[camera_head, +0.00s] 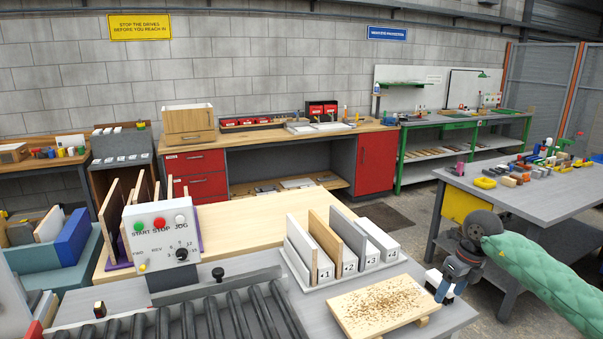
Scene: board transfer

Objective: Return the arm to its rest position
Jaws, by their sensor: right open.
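My right arm (535,275), in a padded green sleeve, comes in from the right edge. Its gripper (441,287) points down and to the left, beside the right end of a wooden board (382,305) strewn with brown crumbs or chips. The white fingertips are apart, and I see nothing between them. From this view I cannot tell whether the gripper touches the board. My left gripper is not in view.
A rack (308,283) with several upright boards stands behind the crumb-covered board. A control box (161,236) and a roller conveyor (190,322) are to the left. A grey table (540,199) with many small objects stands at the right, behind my arm.

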